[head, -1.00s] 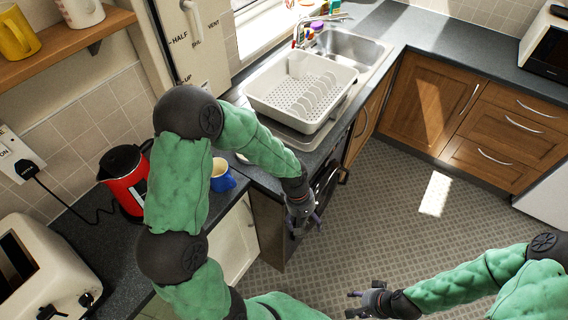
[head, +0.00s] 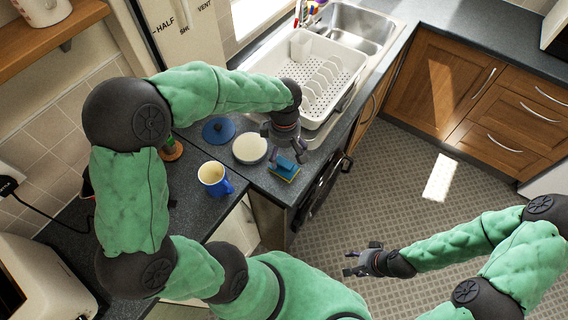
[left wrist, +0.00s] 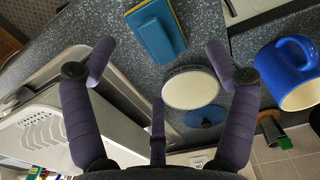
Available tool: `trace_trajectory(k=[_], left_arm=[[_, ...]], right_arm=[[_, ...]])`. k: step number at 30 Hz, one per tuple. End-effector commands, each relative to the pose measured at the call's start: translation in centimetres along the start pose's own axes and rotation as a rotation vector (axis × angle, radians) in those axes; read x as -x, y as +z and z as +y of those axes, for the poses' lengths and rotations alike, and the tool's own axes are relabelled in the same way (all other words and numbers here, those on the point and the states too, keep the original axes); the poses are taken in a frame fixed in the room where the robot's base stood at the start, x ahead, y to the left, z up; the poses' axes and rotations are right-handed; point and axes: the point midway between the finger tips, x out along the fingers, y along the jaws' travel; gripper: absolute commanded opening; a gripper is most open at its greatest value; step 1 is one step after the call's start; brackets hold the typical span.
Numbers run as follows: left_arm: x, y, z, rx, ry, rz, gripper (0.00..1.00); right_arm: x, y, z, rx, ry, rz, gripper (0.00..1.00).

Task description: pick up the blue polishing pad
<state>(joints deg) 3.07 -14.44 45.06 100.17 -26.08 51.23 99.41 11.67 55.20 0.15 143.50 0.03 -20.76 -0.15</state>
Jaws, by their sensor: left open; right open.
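The blue polishing pad (head: 285,169) appears to be the small blue block with a yellow layer, lying on the dark counter near its front edge. In the left wrist view the pad (left wrist: 158,38) lies at the top, beyond and between my spread fingers. My left gripper (head: 285,160) is open and empty, above the counter close to the pad; whether it touches cannot be told from the head view. It also shows in the left wrist view (left wrist: 160,55). My right gripper (head: 352,264) is open and empty over the floor, away from the counter.
A cream round dish (head: 250,148), a flat blue disc (head: 218,130) and a blue mug (head: 213,178) stand left of the pad. A white dish rack (head: 318,75) stands behind it. The counter edge is just in front.

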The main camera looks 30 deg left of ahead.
Motion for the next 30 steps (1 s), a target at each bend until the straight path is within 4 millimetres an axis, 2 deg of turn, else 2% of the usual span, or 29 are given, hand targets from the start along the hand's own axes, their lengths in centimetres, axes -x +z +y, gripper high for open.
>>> trace_trajectory(k=[3, 13, 21, 29, 30], left_arm=[[-1.7, -0.1, 0.0, 0.0, -0.001, 0.001, 0.86], [-3.7, -0.1, 0.1, -0.001, -0.001, 0.0, 0.86], [-7.3, -0.2, 0.1, 0.0, -0.001, -0.001, 0.86], [-7.7, -0.2, 0.2, -0.002, 0.002, 0.0, 0.86], [-7.7, -0.2, 0.2, -0.001, 0.002, 0.0, 0.81]], right_arm=[[-0.4, -0.1, 0.1, 0.001, 0.0, 0.001, 0.51], [-0.7, -0.1, 0.2, 0.001, 0.0, 0.001, 0.51], [-1.4, -0.1, 0.5, 0.001, 0.0, 0.001, 0.51], [-1.4, -0.1, 0.5, 0.001, 0.0, 0.001, 0.51], [-1.4, -0.1, 0.5, 0.001, 0.0, 0.001, 0.51]])
